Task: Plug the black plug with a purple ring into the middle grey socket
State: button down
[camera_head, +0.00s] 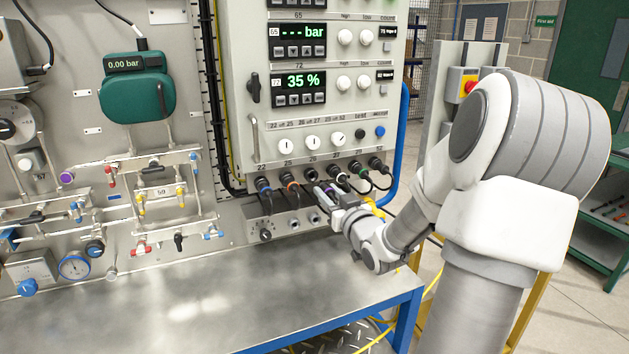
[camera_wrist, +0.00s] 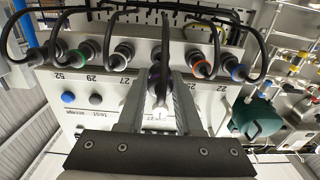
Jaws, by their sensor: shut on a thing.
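The black plug with a purple ring (camera_wrist: 155,78) is between the fingers of my gripper (camera_wrist: 160,112) in the wrist view, its black cable looping away. In the head view my gripper (camera_head: 322,193) is shut on it at the lower edge of the panel, level with the row of plugs; the plug is largely hidden there. I cannot tell whether its tip is seated in the panel. Grey sockets sit on the low box below: one at the left (camera_head: 295,224) and one beside it (camera_head: 315,217), which looks like the middle one. My gripper hides the box's right end.
Neighbouring plugs include an orange-ringed one (camera_head: 290,181) and a blue-ringed one (camera_head: 263,184) to the left, and a green-ringed one (camera_wrist: 87,51). Their black cables hang close around my gripper. A knob (camera_head: 265,234) is on the low box. The metal bench top (camera_head: 215,290) is clear.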

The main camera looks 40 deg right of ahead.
aim_at(332, 197)
jog(key=shift+s, duration=0.1)
jog(key=shift+v, duration=1.5)
jog(key=f+b, duration=0.1)
jog(key=f, duration=0.1)
jog(key=f+b, duration=0.1)
jog(key=b, duration=0.1)
jog(key=d+f+b, duration=0.1)
jog(key=f, duration=0.1)
jog(key=shift+s+f, duration=0.1)
jog(key=shift+f, duration=0.25)
jog(key=shift+b, duration=0.3)
jog(key=f+b, duration=0.1)
jog(key=f, duration=0.1)
jog(key=f+b, duration=0.1)
jog(key=b, duration=0.1)
jog(key=d+f+b, duration=0.1)
jog(key=f+b, duration=0.1)
jog(key=shift+s+f, duration=0.15)
jog(key=shift+f, duration=0.2)
jog(key=f+b, duration=0.2)
jog(key=f, duration=0.1)
jog(key=d+f+b, duration=0.1)
jog(key=f+b, duration=0.1)
jog(key=shift+s+f+b, duration=0.1)
jog(key=shift+f+b, duration=0.25)
jog(key=shift+b, duration=0.05)
